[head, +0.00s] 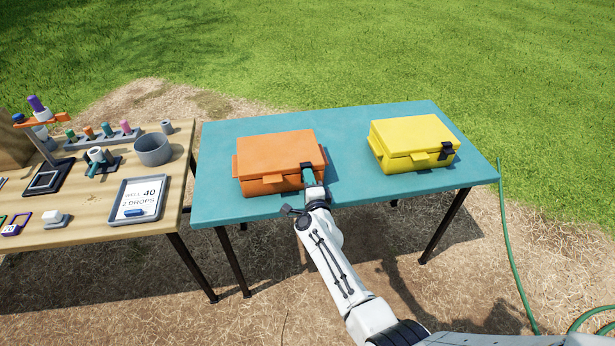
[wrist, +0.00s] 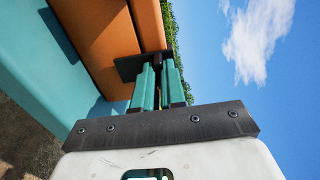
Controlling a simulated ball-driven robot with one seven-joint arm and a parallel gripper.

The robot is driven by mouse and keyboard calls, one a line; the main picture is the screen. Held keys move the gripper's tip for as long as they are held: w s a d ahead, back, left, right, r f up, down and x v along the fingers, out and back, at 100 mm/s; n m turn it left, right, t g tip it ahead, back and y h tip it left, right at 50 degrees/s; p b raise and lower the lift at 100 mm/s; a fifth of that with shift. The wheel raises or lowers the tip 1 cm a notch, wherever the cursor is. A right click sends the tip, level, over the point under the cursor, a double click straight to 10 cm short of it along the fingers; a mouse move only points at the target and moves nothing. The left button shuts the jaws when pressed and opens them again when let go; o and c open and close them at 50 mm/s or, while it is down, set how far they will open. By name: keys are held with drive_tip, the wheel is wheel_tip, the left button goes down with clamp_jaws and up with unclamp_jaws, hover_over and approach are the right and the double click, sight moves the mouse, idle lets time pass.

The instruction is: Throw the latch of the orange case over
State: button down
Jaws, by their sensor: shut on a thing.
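The orange case (head: 276,157) sits closed on the teal table, and its orange side also shows in the wrist view (wrist: 100,38). Its black latch (head: 306,166) is at the front right corner. In the wrist view a dark latch piece (wrist: 130,68) lies against the case. My gripper (head: 309,178) is at the latch, in front of the case. In the wrist view its teal fingers (wrist: 160,82) are close together at the dark latch part and shut on it. The fingers hide part of the latch.
A yellow case (head: 412,143) with a black latch (head: 447,150) stands on the right of the teal table (head: 358,188). A wooden table (head: 97,242) on the left holds a grey bowl (head: 153,149), a tray (head: 116,210) and several small items. A green hose (head: 510,250) lies at the right.

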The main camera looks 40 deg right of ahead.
drive_tip(key=shift+s+a+f+t+b, duration=0.2)
drive_tip(key=shift+f+b, duration=0.35)
drive_tip(key=shift+b, duration=0.7)
drive_tip(key=shift+s+a+f+t+b, duration=0.1)
drive_tip(key=shift+s+f+t+b, duration=0.3)
drive_tip(key=shift+b, duration=0.85)
drive_tip(key=shift+s+a+f+t+b, duration=0.15)
drive_tip(key=shift+f+b, duration=0.5)
drive_tip(key=shift+b, duration=0.6)
drive_tip(key=shift+s+a+f+h+b, duration=0.1)
drive_tip(key=shift+f+h+b, duration=0.15)
drive_tip(key=shift+b, duration=0.7)
drive_tip(key=shift+r+t, duration=0.15)
drive_tip(key=shift+t, duration=0.1)
drive_tip(key=shift+r, duration=0.25)
wheel_tip(320, 180, down, 2)
drive_tip(key=t+h+b, duration=0.1)
drive_tip(key=b, duration=0.6)
drive_tip(key=shift+f, duration=0.15)
drive_tip(key=f+b, duration=0.1)
drive_tip(key=b, duration=0.4)
drive_tip(key=shift+f+h, duration=0.15)
drive_tip(key=shift+h, duration=0.2)
drive_tip(key=c, duration=1.9)
unclamp_jaws()
drive_tip(key=shift+t+b, duration=0.4)
drive_tip(key=shift+b, duration=0.3)
clamp_jaws()
drive_tip(key=shift+f+b, duration=0.35)
drive_tip(key=shift+b, duration=1.4)
